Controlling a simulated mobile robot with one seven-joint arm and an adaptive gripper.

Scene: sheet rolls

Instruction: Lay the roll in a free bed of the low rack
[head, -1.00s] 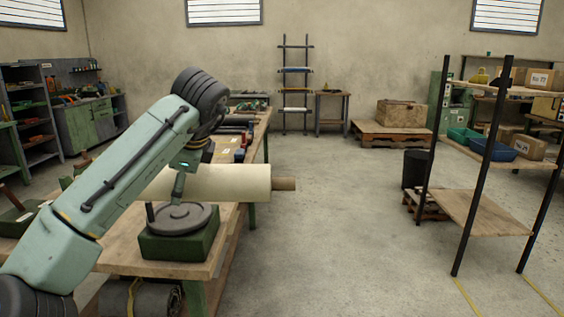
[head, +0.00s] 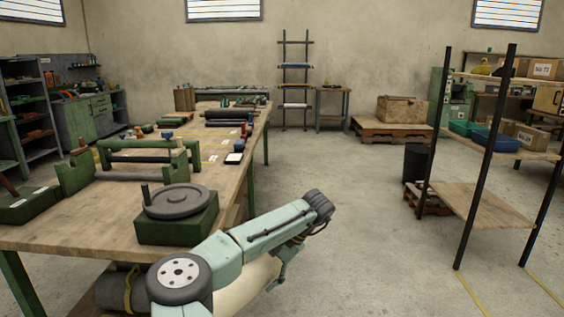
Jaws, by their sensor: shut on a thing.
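The cream roll (head: 247,287) is low in front of the table, beside its right front corner. My arm hides much of it, and its lower end runs toward the bottom edge of the picture. My gripper (head: 282,276) is shut on the roll, its fingers partly hidden against it. A low green rack (head: 190,152) stands on the table, with a green bar or roll across it and a grey one in front. I cannot tell which of its beds are free.
The wooden table (head: 60,225) bears a green box with a grey round plate (head: 178,201). Dark rolls (head: 222,122) lie farther back. A bundle (head: 120,288) is under the table. An open shelf (head: 480,205) stands at right. The floor between is clear.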

